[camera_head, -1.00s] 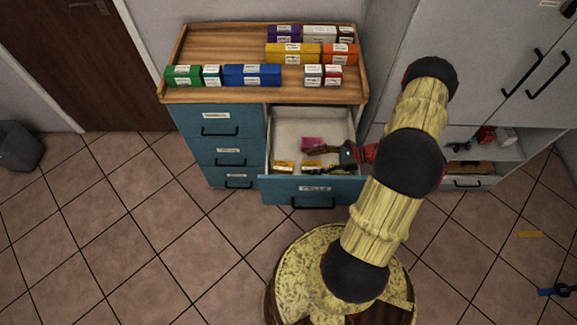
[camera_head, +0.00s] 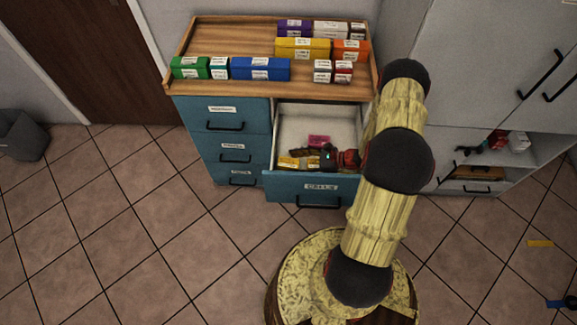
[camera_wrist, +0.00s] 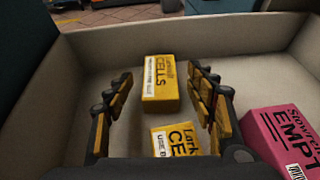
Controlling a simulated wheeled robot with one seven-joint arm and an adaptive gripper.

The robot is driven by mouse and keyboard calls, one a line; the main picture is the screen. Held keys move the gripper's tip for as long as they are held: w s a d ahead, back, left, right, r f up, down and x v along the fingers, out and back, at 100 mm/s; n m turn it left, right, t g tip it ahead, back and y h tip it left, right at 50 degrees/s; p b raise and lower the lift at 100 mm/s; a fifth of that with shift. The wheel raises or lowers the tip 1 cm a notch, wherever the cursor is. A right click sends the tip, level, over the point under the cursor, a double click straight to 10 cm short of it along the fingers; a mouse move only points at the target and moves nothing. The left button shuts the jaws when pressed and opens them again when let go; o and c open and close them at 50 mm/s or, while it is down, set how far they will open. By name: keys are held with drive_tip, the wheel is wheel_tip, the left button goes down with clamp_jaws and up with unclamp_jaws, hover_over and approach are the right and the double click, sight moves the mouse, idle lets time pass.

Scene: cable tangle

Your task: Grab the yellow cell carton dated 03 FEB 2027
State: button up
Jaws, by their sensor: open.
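Two yellow cell cartons show in the wrist view. The farther carton (camera_wrist: 160,82) stands on the drawer floor between and slightly beyond my fingertips. The nearer carton (camera_wrist: 178,141) is lower in the picture, between my fingers and partly cut off by the gripper body. Small print shows on their labels, but I cannot read a date on either. My gripper (camera_wrist: 161,90) is open with nothing held. In the head view my gripper (camera_head: 308,154) is inside the open drawer (camera_head: 316,187), beside yellow cartons (camera_head: 288,162) near its front.
A pink box (camera_wrist: 285,135) marked EMPTY lies right of my right finger, close to it. Drawer walls enclose the space around my gripper. Several coloured boxes, including a large yellow one (camera_head: 302,48), stand on the cabinet top (camera_head: 240,42) above.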

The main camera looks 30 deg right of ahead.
drive_tip(key=shift+w+a+f, duration=0.2)
drive_tip(key=shift+w+a, duration=0.2)
drive_tip(key=shift+a, duration=0.05)
drive_tip(key=shift+c, duration=0.3)
drive_tip(key=c, duration=1.3)
